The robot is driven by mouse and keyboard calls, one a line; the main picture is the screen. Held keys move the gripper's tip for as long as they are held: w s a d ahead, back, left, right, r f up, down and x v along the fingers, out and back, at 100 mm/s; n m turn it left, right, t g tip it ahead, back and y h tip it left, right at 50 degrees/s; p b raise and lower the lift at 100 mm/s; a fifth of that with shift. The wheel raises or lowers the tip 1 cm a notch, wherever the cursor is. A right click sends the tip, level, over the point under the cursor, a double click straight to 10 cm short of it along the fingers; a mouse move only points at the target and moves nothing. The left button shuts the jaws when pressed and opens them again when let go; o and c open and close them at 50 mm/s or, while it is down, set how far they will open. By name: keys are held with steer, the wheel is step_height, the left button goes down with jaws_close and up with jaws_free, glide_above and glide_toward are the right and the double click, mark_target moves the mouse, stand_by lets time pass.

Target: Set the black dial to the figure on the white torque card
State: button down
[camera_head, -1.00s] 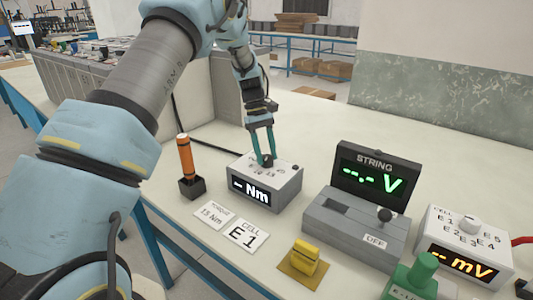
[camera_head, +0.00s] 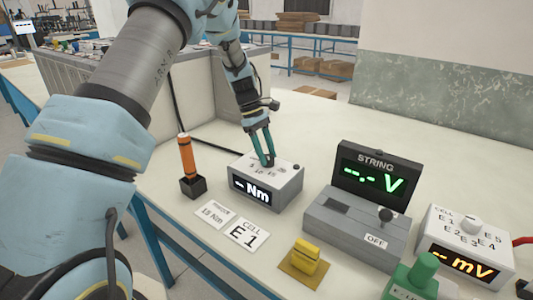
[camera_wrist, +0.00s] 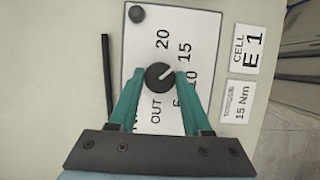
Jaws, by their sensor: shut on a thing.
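The black dial (camera_wrist: 157,77) sits on the white top of the grey torque box (camera_head: 265,199), among the marks OUT, 5, 10, 15 and 20. Its white pointer line aims between 10 and 15, nearer 15. My gripper (camera_wrist: 160,78) is shut on the dial, with one teal finger on each side. In the head view my gripper (camera_head: 264,162) comes down on the box top and hides most of the dial. The white torque card (camera_wrist: 236,101) reads 15 Nm; it lies on the table in front of the box in the head view (camera_head: 215,212). The box's display shows a dash and Nm.
A CELL card (camera_head: 247,234) reading E 1 lies beside the torque card. An orange-handled tool (camera_head: 186,158) stands left of the box. The STRING meter (camera_head: 357,218), yellow block (camera_head: 305,257), green handle (camera_head: 424,268) and mV box (camera_head: 465,249) stand to the right.

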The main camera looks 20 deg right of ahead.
steer(key=shift+c, duration=1.7)
jaws_free()
steer(key=b+v, duration=0.2)
steer(key=v, duration=0.8)
steer(key=shift+w+r+b, duration=0.15)
steer(key=shift+r+b, duration=0.2)
steer(key=shift+a, duration=0.15)
steer(key=s+a+f+m+t+y, duration=0.1)
steer(key=s+a+m+t, duration=0.15)
steer(key=a, duration=1.05)
steer(key=s+a+f+m+t, duration=0.15)
steer(key=s+a, duration=0.25)
steer(key=a, duration=1)
steer(key=s+a+f+m+t+y, duration=0.1)
steer(key=s+a+m, duration=0.2)
steer(key=s+a, duration=0.4)
steer(key=shift+s+f+t, duration=0.3)
steer(key=shift+s+f, duration=0.05)
steer(key=shift+s, duration=0.5)
